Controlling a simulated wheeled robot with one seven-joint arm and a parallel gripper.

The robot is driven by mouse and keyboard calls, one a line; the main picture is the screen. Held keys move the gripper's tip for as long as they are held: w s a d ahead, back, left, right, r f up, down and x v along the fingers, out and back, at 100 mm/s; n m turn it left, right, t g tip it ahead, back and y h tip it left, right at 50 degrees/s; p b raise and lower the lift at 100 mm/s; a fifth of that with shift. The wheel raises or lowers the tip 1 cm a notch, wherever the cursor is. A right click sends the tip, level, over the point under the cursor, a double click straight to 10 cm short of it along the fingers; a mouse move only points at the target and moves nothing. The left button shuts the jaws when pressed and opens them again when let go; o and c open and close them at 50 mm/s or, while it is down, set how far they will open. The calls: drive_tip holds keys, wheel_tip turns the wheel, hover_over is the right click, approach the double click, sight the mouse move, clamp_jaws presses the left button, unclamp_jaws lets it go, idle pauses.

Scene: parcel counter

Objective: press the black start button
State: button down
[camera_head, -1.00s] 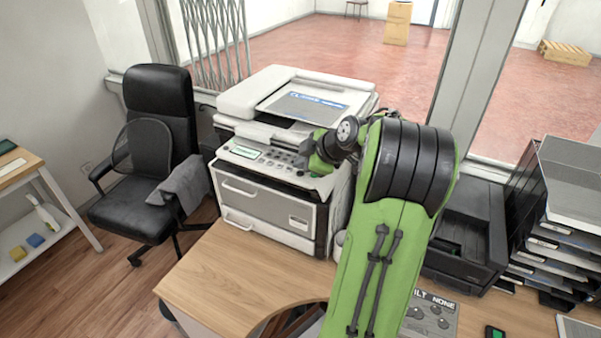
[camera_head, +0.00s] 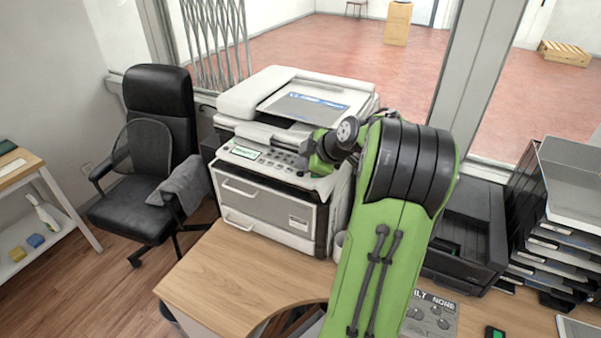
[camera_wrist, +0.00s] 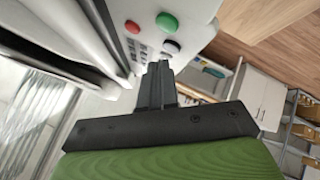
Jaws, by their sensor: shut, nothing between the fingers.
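The white copier (camera_head: 275,205) has a control panel with a small screen and keys (camera_head: 262,158). In the wrist view, the panel (camera_wrist: 192,38) shows a dark, black-looking button (camera_wrist: 171,46), with a green button (camera_wrist: 167,22) and a red button (camera_wrist: 132,26) beyond it. My gripper (camera_wrist: 159,67) is shut and empty. Its fingertips appear just below the dark button in the wrist view; I cannot tell whether they touch the panel. In the head view, my wrist is over the right end of the panel and hides the buttons there.
A wooden desk (camera_head: 225,268) lies in front of the copier. A black office chair (camera_head: 150,195) stands to its left. A black printer (camera_head: 468,235) and stacked trays (camera_head: 560,215) are on the right. A white cup stands close to the copier's right side, partly behind my arm.

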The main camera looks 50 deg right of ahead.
sight(302, 175)
drive_tip(key=shift+f, duration=0.15)
drive_tip(key=shift+f+b, duration=0.3)
drive_tip(key=shift+b, duration=0.35)
drive_tip(key=shift+f, duration=0.2)
idle(0.3)
drive_tip(key=shift+r, duration=0.65)
wheel_tip(302, 175, up, 6)
drive_tip(key=p, duration=0.4)
idle(0.8)
